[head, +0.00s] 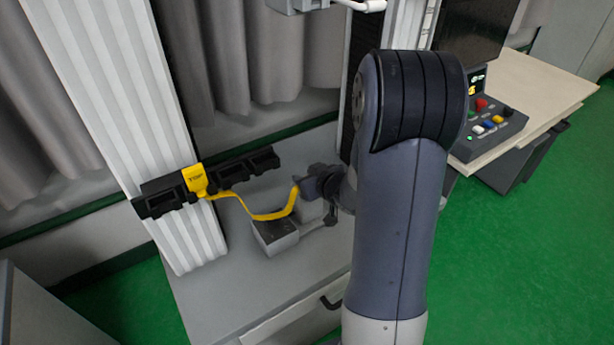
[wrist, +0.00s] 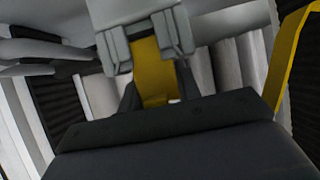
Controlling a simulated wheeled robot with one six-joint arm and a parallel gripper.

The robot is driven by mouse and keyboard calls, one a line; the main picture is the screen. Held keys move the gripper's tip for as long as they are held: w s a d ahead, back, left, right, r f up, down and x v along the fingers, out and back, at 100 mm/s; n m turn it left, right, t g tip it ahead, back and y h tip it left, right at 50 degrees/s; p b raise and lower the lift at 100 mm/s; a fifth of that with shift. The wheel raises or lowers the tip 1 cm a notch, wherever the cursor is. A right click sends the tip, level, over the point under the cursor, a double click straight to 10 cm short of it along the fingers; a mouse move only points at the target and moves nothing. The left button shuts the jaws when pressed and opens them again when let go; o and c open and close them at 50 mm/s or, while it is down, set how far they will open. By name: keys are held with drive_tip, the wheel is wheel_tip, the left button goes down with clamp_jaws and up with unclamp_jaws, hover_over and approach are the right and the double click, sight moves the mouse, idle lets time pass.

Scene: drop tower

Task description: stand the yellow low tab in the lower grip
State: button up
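A yellow strap (head: 262,216) runs from a yellow labelled block (head: 196,180) on the black rack, sags, and rises to my gripper (head: 303,186). Its near end, the yellow low tab (wrist: 153,70), shows between the grey fingers of my gripper (wrist: 146,40) in the wrist view. My gripper appears shut on it. Another stretch of yellow strap is at the right edge of the wrist view. The grey lower grip (head: 275,238) seems to be the block on the grey bench, below and left of my gripper. Its slot cannot be made out.
The black rack (head: 233,172) crosses the foot of a white ribbed column (head: 110,90). Grey curtains hang behind. A control box (head: 488,128) with coloured buttons is on a pale table at right. The bench (head: 225,290) is bare at the front left.

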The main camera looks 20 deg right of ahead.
drive_tip(key=o, duration=0.5)
drive_tip(key=p+v, duration=0.2)
drive_tip(key=v, duration=0.9)
drive_tip(key=shift+w+f, duration=0.1)
